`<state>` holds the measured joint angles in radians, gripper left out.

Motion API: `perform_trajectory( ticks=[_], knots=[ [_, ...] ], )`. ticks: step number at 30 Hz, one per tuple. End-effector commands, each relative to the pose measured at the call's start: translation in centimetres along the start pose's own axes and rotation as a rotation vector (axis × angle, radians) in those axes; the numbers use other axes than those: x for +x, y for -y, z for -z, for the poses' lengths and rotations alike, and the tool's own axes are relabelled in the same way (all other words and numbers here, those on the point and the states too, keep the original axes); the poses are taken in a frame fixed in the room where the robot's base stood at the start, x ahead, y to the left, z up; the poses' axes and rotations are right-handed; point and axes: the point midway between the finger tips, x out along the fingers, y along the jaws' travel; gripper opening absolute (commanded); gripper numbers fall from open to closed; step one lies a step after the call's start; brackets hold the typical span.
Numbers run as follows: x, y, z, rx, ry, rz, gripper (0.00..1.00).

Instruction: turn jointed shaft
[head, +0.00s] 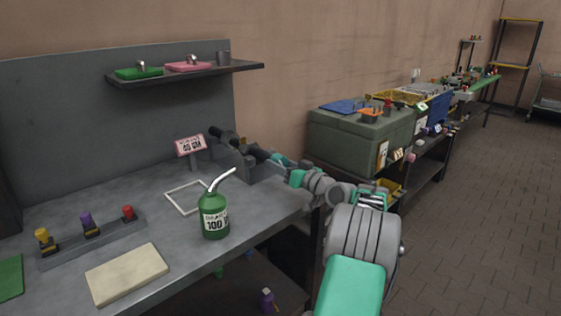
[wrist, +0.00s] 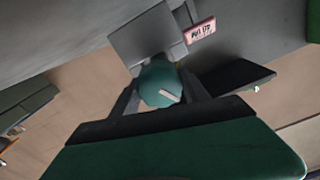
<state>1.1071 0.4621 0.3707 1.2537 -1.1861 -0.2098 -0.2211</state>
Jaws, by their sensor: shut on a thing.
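The dark jointed shaft (head: 250,151) runs through a grey upright bracket (head: 238,166) at the back of the grey workbench. Its near end is by my gripper (head: 288,169), which reaches in from the right. In the wrist view my gripper (wrist: 158,98) is shut on a round teal knob (wrist: 158,80) with a pale bar mark on its face. One dark finger is on each side of the knob. The grey bracket plate (wrist: 140,38) is behind it. The rest of the shaft is hidden in the wrist view.
A pink-framed sign (head: 188,145) stands left of the shaft. A green oil can (head: 214,219) and a white square frame (head: 178,206) are in front. A shelf (head: 190,75) hangs above. A green-grey chest (head: 345,138) stands to the right.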

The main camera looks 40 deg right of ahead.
Motion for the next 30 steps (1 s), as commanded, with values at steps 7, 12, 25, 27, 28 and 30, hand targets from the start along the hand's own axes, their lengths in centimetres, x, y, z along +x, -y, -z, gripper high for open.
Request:
perform_trajectory(
  ticks=[7, 12, 25, 27, 28, 30],
  knots=[
    [-0.02, 0.04, 0.19, 0.227, 0.001, 0.0, 0.12],
    [-0.02, 0.03, 0.13, 0.356, 0.002, -0.001, 0.12],
    [-0.02, -0.05, -0.14, 0.523, 0.002, -0.001, 0.12],
    [-0.02, -0.06, -0.16, 0.531, 0.002, -0.001, 0.12],
    [-0.02, -0.06, -0.17, 0.533, 0.002, -0.001, 0.12],
    [-0.03, -0.06, -0.19, 0.535, 0.002, -0.001, 0.12]
  ],
)
